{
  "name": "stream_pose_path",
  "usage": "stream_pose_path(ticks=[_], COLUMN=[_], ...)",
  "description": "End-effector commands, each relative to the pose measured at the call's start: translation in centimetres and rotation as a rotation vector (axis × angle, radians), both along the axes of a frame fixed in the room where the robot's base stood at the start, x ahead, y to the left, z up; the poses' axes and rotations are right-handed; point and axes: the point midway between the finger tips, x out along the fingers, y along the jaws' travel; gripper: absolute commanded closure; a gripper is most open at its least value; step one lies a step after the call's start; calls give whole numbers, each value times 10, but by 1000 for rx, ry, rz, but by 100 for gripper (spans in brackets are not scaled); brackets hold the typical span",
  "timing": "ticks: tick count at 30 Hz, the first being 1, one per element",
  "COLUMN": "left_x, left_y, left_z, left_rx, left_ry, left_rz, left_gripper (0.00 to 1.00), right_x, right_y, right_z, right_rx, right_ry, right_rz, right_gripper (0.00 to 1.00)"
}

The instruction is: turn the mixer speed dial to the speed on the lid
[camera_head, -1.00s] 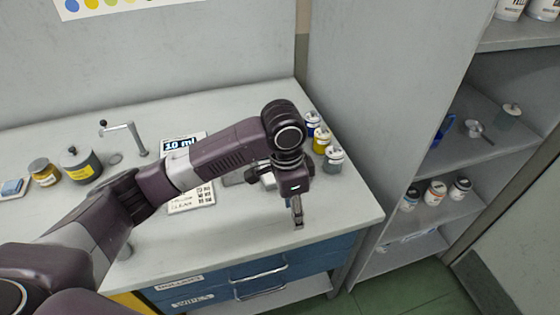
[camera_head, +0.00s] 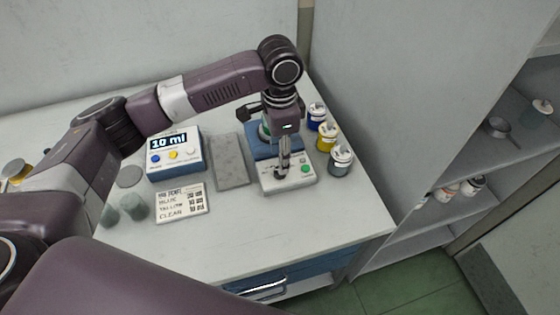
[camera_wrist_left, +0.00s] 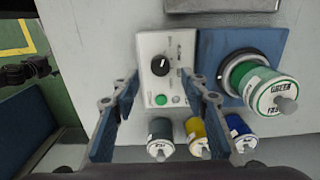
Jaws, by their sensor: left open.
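The mixer has a pale control panel (camera_head: 301,184) and a blue base (camera_wrist_left: 207,62). In the left wrist view its black speed dial (camera_wrist_left: 160,66) has a light pointer mark, with a green button (camera_wrist_left: 176,99) below it. A can with a green-and-white lid (camera_wrist_left: 277,95) sits in the mixer; the lid's writing is too small to read surely. My left gripper (camera_head: 282,172) is over the panel, pointing down; in the left wrist view its open fingers (camera_wrist_left: 163,88) are on either side of the dial, holding nothing. Whether they touch the panel cannot be told. My right gripper is out of view.
Blue, yellow and grey jars (camera_head: 327,137) stand right of the mixer. A grey slab (camera_head: 229,163) lies to its left, then a "10 ml" dispenser (camera_head: 176,158) and a printed card (camera_head: 181,203). The bench front (camera_head: 270,235) is clear.

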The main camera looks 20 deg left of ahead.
Motion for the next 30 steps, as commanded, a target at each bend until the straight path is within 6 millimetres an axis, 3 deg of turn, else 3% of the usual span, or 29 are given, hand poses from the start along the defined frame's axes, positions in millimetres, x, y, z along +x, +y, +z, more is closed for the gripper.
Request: stream_pose_path(ticks=[3, 7, 12, 16, 20, 30], left_x=[-1, 0, 0, 0, 0, 0], left_y=[1, 1, 0, 0, 0, 0], left_z=[-20, -38, -50, -52, -52, -52], left_rx=[1, 2, 1, 0, 0, 0], left_ry=[3, 1, -1, -2, -2, -2], left_rz=[2, 1, 0, 0, 0, 0], left_gripper=[59, 59, 59, 59, 59, 95], right_x=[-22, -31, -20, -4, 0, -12], right_y=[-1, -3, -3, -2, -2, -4], right_z=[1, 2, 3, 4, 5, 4], right_rx=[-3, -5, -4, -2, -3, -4], right_ry=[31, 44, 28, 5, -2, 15], right_rz=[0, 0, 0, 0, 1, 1], right_gripper=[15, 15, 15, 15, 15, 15])
